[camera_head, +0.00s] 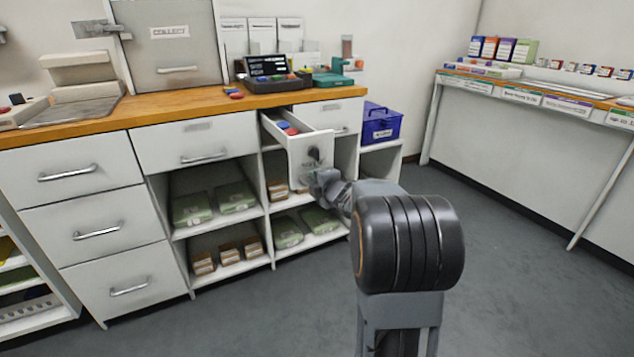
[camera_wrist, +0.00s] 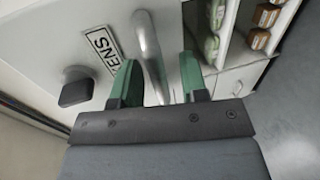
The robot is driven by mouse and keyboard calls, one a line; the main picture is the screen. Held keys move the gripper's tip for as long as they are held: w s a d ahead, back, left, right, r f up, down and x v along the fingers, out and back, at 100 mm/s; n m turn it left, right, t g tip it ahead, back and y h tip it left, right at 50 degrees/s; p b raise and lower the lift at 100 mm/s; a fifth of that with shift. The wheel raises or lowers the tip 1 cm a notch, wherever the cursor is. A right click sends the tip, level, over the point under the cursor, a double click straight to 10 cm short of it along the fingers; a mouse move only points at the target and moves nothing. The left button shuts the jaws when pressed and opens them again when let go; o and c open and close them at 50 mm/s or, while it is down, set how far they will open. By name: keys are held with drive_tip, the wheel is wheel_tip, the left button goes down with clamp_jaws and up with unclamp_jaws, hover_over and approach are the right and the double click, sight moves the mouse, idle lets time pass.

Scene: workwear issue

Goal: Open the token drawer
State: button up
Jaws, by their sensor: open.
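The token drawer (camera_head: 297,160) is a narrow white drawer under the wooden counter, and it is pulled out, with red and blue tokens (camera_head: 288,129) showing inside. In the wrist view its front (camera_wrist: 75,35) carries a label (camera_wrist: 103,46) ending in "KENS", a dark knob (camera_wrist: 76,90) and a metal bar handle (camera_wrist: 151,55). My gripper (camera_head: 314,181) is at the drawer front. In the wrist view the green fingers of my gripper (camera_wrist: 158,82) stand apart on either side of the handle. Whether they touch it cannot be told.
Closed drawers (camera_head: 195,143) flank it on the left. Open shelves below hold green packs (camera_head: 236,196) and brown boxes (camera_head: 228,254). A blue box (camera_head: 381,123) sits on the right-hand shelf. The grey floor (camera_head: 500,240) to the right is clear.

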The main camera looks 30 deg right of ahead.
drive_tip(key=shift+r, duration=0.1)
drive_tip(key=p+v, duration=0.4)
drive_tip(key=v, duration=0.9)
drive_tip(key=shift+s, duration=0.4)
drive_tip(key=shift+r, duration=0.15)
drive_tip(key=s+a+r+m+g+h+p, duration=0.1)
drive_tip(key=a+r+m+g+h+p, duration=0.1)
drive_tip(key=r+m+p, duration=0.5)
drive_tip(key=s+a+r+m+g+h+p, duration=0.1)
drive_tip(key=a+r+m+g+h+p, duration=0.15)
drive_tip(key=r+p, duration=0.7)
drive_tip(key=s+a+r+m+g+y+p, duration=0.5)
drive_tip(key=s+a+r+m+g+p, duration=0.2)
drive_tip(key=s+a+p, duration=0.5)
wheel_tip(320, 180, up, 2)
drive_tip(key=a+m+p, duration=0.1)
drive_tip(key=a+p, duration=0.1)
drive_tip(key=p, duration=0.1)
drive_tip(key=shift+s+a+r+p, duration=0.2)
drive_tip(key=shift+s+a+p, duration=0.1)
drive_tip(key=shift+a, duration=0.05)
